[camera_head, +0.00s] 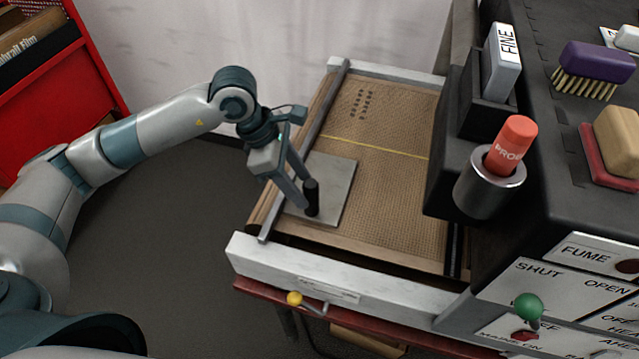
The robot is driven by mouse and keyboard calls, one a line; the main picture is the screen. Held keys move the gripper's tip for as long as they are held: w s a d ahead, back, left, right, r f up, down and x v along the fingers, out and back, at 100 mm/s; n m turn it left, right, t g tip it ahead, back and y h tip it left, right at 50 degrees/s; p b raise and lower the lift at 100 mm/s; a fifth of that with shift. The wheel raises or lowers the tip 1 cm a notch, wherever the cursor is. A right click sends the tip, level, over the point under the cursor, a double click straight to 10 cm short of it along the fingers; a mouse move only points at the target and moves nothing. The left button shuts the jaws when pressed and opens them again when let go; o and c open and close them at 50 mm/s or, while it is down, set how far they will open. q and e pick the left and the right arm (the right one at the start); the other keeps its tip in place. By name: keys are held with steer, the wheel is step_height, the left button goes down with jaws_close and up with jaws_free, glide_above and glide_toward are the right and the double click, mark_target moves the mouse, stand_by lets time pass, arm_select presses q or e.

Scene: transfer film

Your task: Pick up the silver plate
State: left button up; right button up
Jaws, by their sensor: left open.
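The silver plate (338,186) is a flat, light grey square lying on the brown woven bed of the table, near its left rail. A short black upright handle (312,199) stands on the plate toward its lower left. My left gripper (306,194) comes in from the left, angled down over the plate. Its fingers are open and close to the black handle. Whether they touch it I cannot tell. My right gripper is not in view.
A metal rail (308,140) runs along the bed's left side. A dark machine on the right carries a red cylinder (513,143) in a metal cup, a grey FINE block (501,62), a purple brush (596,62) and a green-knobbed lever (528,306). The bed's middle is clear.

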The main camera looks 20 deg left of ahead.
mark_target(318, 212)
arm_select(q)
steer(key=shift+d+f, duration=0.1)
steer(key=shift+f, duration=0.1)
steer(key=shift+s+d+f+p, duration=0.2)
steer(key=shift+d+f+p, duration=0.15)
steer(key=shift+f+p, duration=0.35)
steer(key=p+x, duration=0.1)
steer(key=x, duration=0.1)
steer(key=shift+s+d+f+p, duration=0.15)
steer(key=shift+d+f+p, duration=0.05)
steer(key=shift+f+p, duration=0.2)
steer(key=shift+d+f, duration=0.1)
steer(key=shift+f, duration=0.3)
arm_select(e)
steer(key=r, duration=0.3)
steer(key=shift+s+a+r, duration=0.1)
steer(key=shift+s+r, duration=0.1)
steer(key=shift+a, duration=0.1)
arm_select(q)
steer(key=c, duration=1)
jaws_close()
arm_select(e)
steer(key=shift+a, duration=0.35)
